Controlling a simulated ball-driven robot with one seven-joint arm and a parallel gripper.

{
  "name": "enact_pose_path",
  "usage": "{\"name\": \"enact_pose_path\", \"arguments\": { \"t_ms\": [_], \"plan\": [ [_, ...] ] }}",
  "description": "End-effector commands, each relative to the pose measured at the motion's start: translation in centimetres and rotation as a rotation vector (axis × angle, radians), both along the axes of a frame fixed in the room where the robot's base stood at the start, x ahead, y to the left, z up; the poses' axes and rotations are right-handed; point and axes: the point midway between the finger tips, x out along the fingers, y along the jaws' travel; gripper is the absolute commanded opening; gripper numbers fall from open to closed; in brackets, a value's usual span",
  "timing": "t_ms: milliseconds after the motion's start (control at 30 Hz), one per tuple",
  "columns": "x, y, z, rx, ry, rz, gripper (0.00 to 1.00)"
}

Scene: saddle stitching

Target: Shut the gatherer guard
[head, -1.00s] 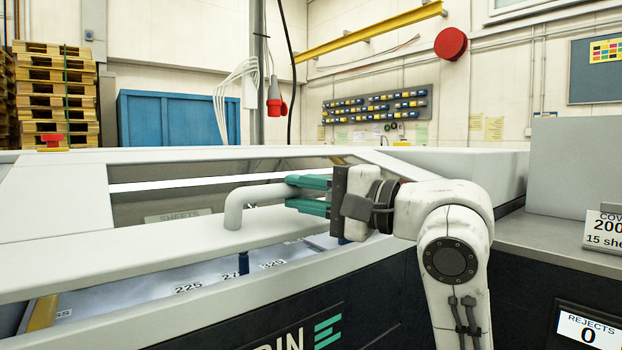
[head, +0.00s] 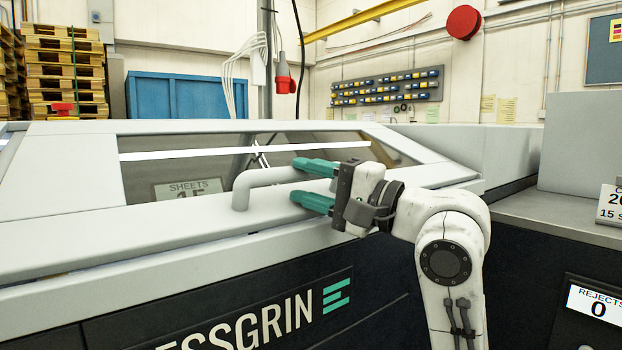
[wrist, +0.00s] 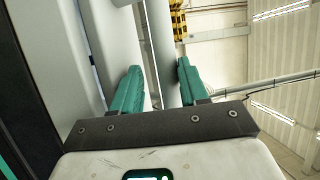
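The gatherer guard (head: 80,222) is a pale grey hinged cover with a dark window. In the head view it lies low over the machine body, with a thin dark gap along its front lower edge at the left. Its curved grey handle (head: 262,178) stands on the front face. My gripper (head: 303,183) is at the handle's right part, with its green fingers spread apart. In the wrist view a grey bar (wrist: 158,45) passes between the spread fingers (wrist: 160,85). I cannot tell whether either finger touches it.
The dark machine front (head: 215,320) lies below the guard. A grey counter (head: 540,222) with a sign and a rejects display (head: 597,303) is at the right. A blue cabinet (head: 185,97) and stacked pallets (head: 65,70) stand behind.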

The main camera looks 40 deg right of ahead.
Motion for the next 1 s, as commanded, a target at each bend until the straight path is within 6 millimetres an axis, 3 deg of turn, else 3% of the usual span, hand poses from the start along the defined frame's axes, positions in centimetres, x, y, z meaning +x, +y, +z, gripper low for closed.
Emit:
{"name": "enact_pose_path", "arguments": {
  "t_ms": [133,567,1000],
  "plan": [
    [0.1,0.1,-0.1,0.000,0.004,0.002,0.51],
    [-0.6,-0.3,0.1,0.002,-0.004,-0.002,0.51],
    [-7.6,-3.2,-1.1,0.003,0.000,-0.003,0.51]
  ]
}}
